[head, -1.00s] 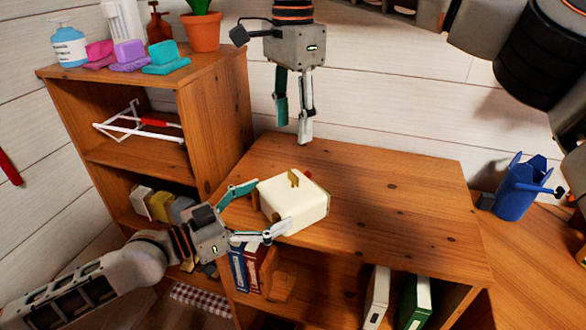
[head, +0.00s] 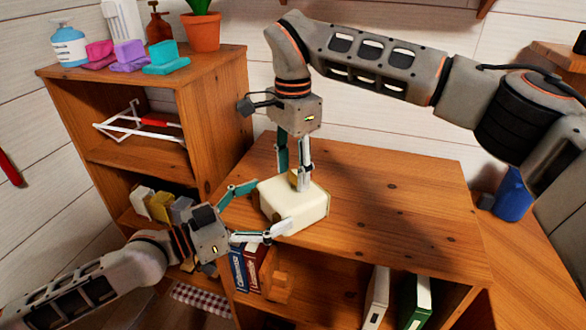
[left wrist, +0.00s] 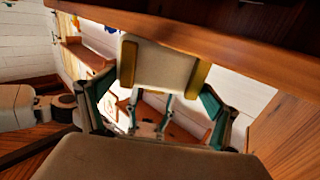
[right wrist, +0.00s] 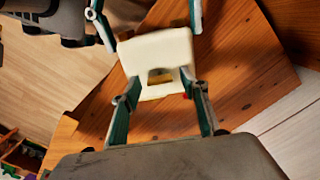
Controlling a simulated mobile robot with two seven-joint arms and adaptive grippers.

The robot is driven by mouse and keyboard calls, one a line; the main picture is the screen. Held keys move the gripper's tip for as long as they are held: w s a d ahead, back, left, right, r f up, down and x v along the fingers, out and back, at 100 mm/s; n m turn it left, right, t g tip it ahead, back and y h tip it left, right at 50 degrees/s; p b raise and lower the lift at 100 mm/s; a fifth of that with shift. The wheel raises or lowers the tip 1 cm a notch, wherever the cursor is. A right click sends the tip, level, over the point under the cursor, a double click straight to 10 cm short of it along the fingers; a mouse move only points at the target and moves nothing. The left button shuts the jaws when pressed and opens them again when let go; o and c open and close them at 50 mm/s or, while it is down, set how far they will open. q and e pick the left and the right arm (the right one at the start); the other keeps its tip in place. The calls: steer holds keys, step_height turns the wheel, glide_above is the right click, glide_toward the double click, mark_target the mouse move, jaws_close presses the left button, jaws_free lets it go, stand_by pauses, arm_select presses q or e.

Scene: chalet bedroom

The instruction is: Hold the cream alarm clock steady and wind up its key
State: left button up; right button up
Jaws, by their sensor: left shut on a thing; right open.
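The cream alarm clock (head: 300,213) is a boxy block with rounded edges at the front left of the wooden cabinet top. My left gripper (head: 265,209) is shut on it, one finger on each side; the left wrist view shows the clock (left wrist: 160,66) between the fingers. The brass key (right wrist: 160,76) shows at a recess in the clock in the right wrist view. My right gripper (head: 293,176) points down over the clock, open, with its fingers on either side of the key. I cannot tell whether they touch it.
The cabinet top (head: 400,215) is clear right of the clock. A taller shelf (head: 215,110) at left carries a plant pot (head: 201,32), bottles and coloured blocks. A blue holder (head: 512,195) at right is partly hidden by my right arm. Books stand below the top.

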steer(key=c, duration=1.1)
